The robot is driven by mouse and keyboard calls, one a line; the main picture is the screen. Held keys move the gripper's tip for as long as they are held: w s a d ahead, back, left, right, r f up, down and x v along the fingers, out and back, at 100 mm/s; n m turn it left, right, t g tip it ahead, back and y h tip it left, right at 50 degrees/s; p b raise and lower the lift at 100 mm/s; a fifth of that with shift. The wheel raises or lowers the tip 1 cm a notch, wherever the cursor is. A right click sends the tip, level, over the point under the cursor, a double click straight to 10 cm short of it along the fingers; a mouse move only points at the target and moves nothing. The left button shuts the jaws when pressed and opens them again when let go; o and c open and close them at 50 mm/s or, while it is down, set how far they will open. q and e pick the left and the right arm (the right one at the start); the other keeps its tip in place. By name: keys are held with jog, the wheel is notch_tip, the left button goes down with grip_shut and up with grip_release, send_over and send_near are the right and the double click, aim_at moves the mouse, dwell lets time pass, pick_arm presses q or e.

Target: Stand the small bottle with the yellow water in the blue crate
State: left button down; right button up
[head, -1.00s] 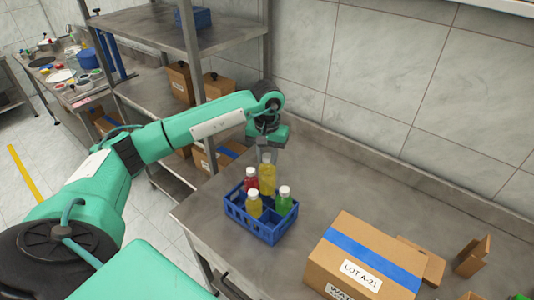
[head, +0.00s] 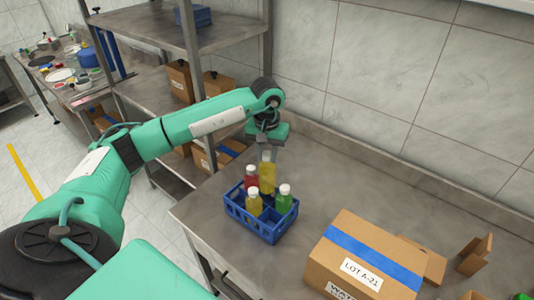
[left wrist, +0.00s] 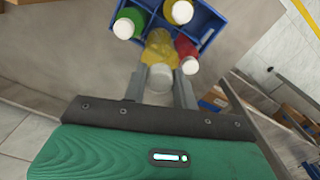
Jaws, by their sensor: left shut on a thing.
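My left gripper (head: 265,153) is shut on a bottle with yellow water (head: 267,176) by its white-capped top. The held bottle is upright at the back of the blue crate (head: 262,231), its top higher than the others; its base is hidden. In the left wrist view, the held bottle's cap (left wrist: 160,78) shows between the fingers, with the crate (left wrist: 207,22) beyond. Another yellow bottle (head: 254,207) stands in the crate's front, a green one (head: 284,204) at right and a red one (head: 250,180) at left. My right gripper is not in view.
The crate stands on a steel table (head: 330,190) near its left edge. A cardboard box (head: 330,268) with blue tape stands to the right. The table behind the crate is clear. A steel shelf (head: 150,85) stands at the back left.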

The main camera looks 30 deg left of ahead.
aim_at(267, 168)
pick_arm(q)
jog(key=shift+f, duration=0.1)
jog(key=shift+f+b, duration=1.1)
jog(key=shift+f, duration=0.25)
notch_tip(267, 168, down, 3)
jog(key=b, duration=0.3)
jog(key=shift+f, duration=0.1)
jog(key=shift+f+b, duration=0.75)
jog(key=shift+b, duration=0.15)
